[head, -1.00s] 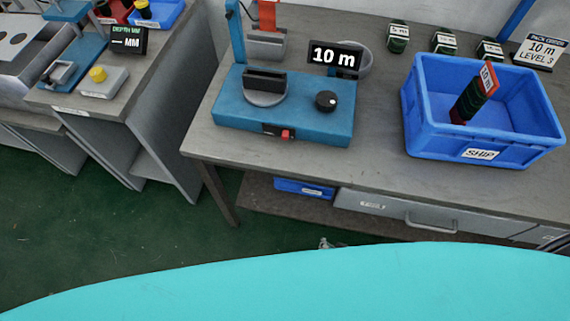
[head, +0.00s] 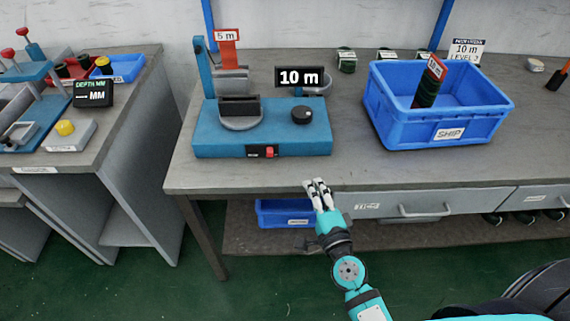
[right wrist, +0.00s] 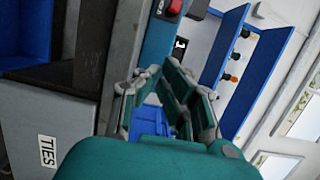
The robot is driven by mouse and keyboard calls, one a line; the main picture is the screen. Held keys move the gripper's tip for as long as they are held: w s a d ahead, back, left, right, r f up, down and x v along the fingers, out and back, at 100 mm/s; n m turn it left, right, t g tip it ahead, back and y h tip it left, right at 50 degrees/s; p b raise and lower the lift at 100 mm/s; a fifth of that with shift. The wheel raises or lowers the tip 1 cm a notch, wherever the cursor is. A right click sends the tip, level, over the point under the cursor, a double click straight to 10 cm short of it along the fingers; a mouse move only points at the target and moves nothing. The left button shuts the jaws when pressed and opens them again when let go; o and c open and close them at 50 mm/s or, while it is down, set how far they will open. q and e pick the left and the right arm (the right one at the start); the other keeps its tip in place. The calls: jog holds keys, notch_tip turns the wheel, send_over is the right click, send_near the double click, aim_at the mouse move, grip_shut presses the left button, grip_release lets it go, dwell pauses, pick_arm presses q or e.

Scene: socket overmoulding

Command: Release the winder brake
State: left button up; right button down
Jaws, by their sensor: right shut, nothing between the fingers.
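The winder (head: 210,138) is a blue base on the bench with a dark upright plate on a grey round seat (head: 240,115), a black knob (head: 302,114) and a red switch (head: 269,152) on its front face. The red switch also shows at the top of the right wrist view (right wrist: 175,8). Which part is the brake I cannot tell for sure. My right gripper (head: 317,184) is shut and empty at the bench's front edge, below and right of the red switch, apart from the winder. It also fills the middle of the right wrist view (right wrist: 165,88). My left gripper is out of view.
A display reading 10 m (head: 299,77) stands behind the knob. A blue SHIP bin (head: 450,117) holding a dark coil with a red tag is to the right. A drawer (head: 420,204) lies under the bench edge. Bench space between winder and bin is clear.

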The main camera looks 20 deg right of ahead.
aim_at(270, 152)
jog(key=w, duration=0.5)
jog(key=w+p, duration=0.1)
jog(key=w, duration=0.3)
jog(key=shift+w+d+r+p, duration=0.15)
jog(key=shift+w+p, duration=0.15)
jog(key=shift+w, duration=0.05)
jog(key=a, duration=0.1)
jog(key=w+a, duration=0.1)
jog(key=a, duration=0.1)
jog(key=shift+w, duration=0.1)
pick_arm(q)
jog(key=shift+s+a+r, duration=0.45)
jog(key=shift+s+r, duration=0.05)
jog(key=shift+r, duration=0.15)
pick_arm(e)
jog(key=shift+w+a, duration=0.1)
jog(key=shift+a, duration=0.35)
